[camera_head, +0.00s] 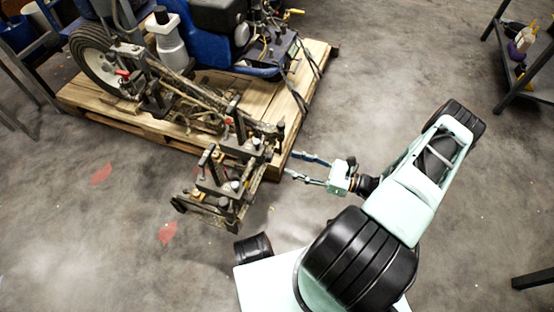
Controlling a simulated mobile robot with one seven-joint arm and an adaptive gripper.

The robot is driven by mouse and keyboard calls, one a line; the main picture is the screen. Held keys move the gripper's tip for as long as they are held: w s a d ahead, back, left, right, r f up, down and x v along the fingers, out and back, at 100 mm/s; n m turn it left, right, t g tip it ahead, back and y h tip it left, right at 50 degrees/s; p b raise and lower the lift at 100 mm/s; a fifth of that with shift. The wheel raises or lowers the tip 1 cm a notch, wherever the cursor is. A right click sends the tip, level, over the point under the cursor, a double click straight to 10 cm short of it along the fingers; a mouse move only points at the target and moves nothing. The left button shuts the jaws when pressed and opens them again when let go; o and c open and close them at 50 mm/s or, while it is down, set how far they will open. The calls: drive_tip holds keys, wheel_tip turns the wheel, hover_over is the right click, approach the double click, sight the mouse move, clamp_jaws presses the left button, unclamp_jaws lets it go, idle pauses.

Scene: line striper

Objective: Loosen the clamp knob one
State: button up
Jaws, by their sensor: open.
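The line striper (265,70) has a dirty metal bracket assembly (222,190) that juts forward past the pallet. Several small knobs and bolts, some black, some pale or red-topped, sit on this assembly. Which of them is clamp knob one I cannot tell at this size. My gripper (290,163) comes in from the right, with its two long fingers spread apart and pointing left at the assembly. The fingertips are close to the right side of the assembly, with nothing visible between them. Whether they touch it I cannot tell.
The striper stands on a wooden pallet (108,107), with its wheel (92,58) at the left. Cables hang over the pallet's right side. A dark shelf (515,70) with bottles stands at the upper right, and table legs at the far left. The concrete floor on the right is mostly clear.

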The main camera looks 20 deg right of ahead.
sight(272, 157)
drive_tip(key=x, duration=0.6)
drive_tip(key=shift+w+a+b, duration=0.15)
drive_tip(key=shift+a+b, duration=0.1)
drive_tip(key=shift+b, duration=0.15)
drive_tip(key=c, duration=1.1)
drive_tip(key=shift+c, duration=0.2)
